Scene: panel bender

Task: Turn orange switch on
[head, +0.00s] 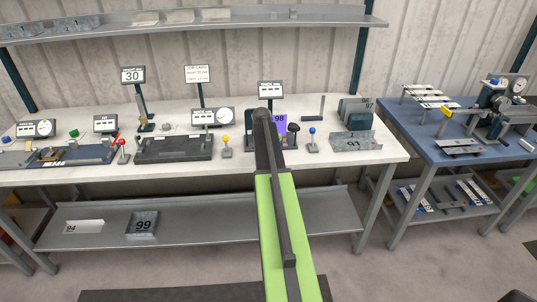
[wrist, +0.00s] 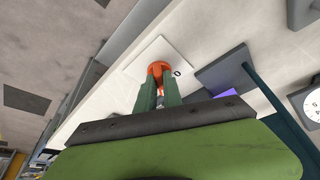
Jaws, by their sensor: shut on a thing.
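The orange switch (wrist: 158,67) shows in the wrist view as a rounded orange knob on a pale plate (wrist: 146,57) with a "0" mark beside it. My gripper (wrist: 159,84) has its two green fingers around the knob, shut on it. A bit of orange also shows between the fingers. How far the switch is turned cannot be told. In the head view my dark and green arm reaches over the white bench (head: 236,170), and the switch and the fingers are hidden behind it.
A purple "98" panel (head: 280,122) in a dark machine stands beside my arm. Levers with yellow (head: 226,139), blue (head: 312,131) and red (head: 122,143) knobs stand along the bench front. A grey "91" part (head: 351,142) lies at right. A blue table (head: 423,146) stands further right.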

